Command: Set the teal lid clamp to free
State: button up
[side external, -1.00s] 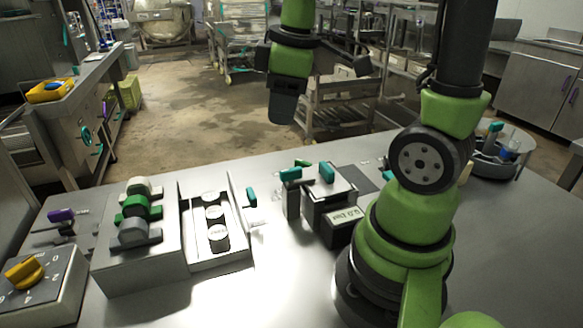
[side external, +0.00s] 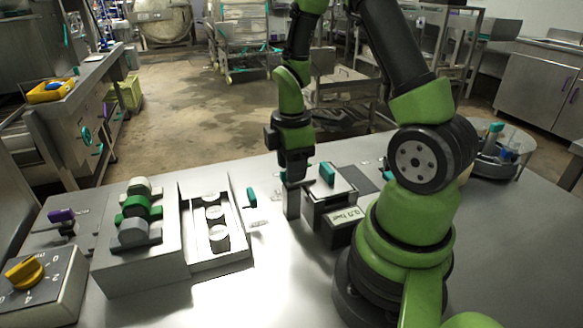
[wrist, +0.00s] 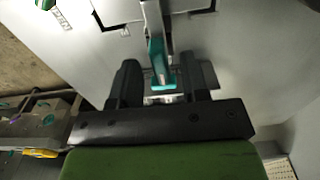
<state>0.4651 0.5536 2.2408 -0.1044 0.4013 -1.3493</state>
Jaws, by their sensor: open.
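A teal handle (wrist: 158,62) on a grey bar shows in the wrist view, between the two dark fingers of my gripper (wrist: 160,76). In the side view my gripper (side external: 293,179) points down at the left end of the block with the teal parts, and its fingers hide most of that handle. The fingers are open, one on each side of the handle, with a gap showing in the wrist view. A second teal handle (side external: 327,174) stands upright on the block just to the right. I cannot tell from a label which one is the lid clamp.
A lettered plate (side external: 346,215) sits on the block's front. Left of it, a smaller teal lever (side external: 251,196) stands beside an open metal tray (side external: 240,228). A box with green and grey knobs (side external: 137,220) and a yellow dial (side external: 24,272) are further left.

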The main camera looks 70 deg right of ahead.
jog(key=shift+f, duration=0.5)
jog(key=shift+c, duration=0.2)
grip_shut()
